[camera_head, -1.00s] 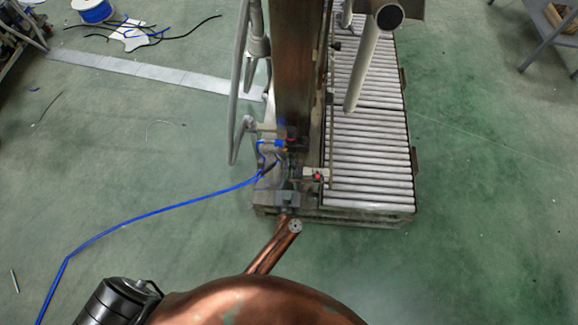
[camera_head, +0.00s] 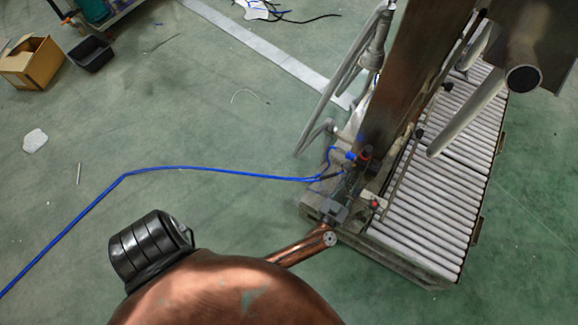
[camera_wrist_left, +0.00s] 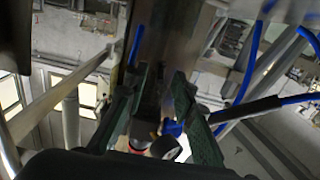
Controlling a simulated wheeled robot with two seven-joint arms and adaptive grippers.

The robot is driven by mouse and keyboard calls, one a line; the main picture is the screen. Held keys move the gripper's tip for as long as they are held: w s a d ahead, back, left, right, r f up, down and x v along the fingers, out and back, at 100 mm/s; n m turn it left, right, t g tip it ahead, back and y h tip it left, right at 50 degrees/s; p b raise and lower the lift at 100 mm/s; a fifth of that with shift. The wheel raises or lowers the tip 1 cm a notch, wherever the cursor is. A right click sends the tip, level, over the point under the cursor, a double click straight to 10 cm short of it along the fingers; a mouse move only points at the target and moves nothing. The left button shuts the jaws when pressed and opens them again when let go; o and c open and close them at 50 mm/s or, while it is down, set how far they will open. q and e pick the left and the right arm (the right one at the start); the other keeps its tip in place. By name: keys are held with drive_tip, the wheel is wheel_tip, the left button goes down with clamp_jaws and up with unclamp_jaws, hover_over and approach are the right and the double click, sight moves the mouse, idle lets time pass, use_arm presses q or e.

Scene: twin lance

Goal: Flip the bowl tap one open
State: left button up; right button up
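My left gripper (camera_head: 346,190) is at the foot of the tall metal column, at the end of my copper-coloured arm, and small in the head view. In the left wrist view its two dark ribbed fingers (camera_wrist_left: 160,95) stand apart. A small fitting with a red ring and a dark round end (camera_wrist_left: 142,146) and a blue part (camera_wrist_left: 172,128) shows low between and behind them. I cannot tell whether the fingers touch it. Red and blue fittings (camera_head: 364,154) show beside the column in the head view. I cannot tell which part is bowl tap one. My right gripper is in neither view.
The metal column (camera_head: 405,85) rises beside a roller bed (camera_head: 435,200). A blue hose (camera_head: 220,170) runs from the fittings across the green floor. A pale pipe (camera_head: 470,110) slants above the rollers. A cardboard box (camera_head: 32,65) and a black bin (camera_head: 90,53) stand far left.

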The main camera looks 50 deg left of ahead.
use_arm(q)
drive_tip(key=m+h+b, duration=0.1)
drive_tip(key=h, duration=0.1)
drive_tip(key=a+m+h+b, duration=0.1)
drive_tip(key=shift+s+f+m+t+h+b, duration=0.25)
drive_tip(key=shift+f+m+t+h+b, duration=0.05)
drive_tip(key=shift+f, duration=0.1)
drive_tip(key=s+d+m+g+h+p, duration=0.4)
drive_tip(key=s+h, duration=0.3)
drive_tip(key=s, duration=0.9)
drive_tip(key=s+a+f+g+y, duration=0.1)
drive_tip(key=s+a+f+g, duration=0.1)
drive_tip(key=s, duration=0.6)
drive_tip(key=s+a+f+g+y, duration=0.1)
drive_tip(key=s+a+f+g, duration=0.1)
drive_tip(key=s+a+g, duration=0.2)
drive_tip(key=shift+s+a+g+b, duration=0.4)
drive_tip(key=shift+s+g, duration=0.5)
drive_tip(key=shift+s, duration=1)
drive_tip(key=shift+d, duration=0.1)
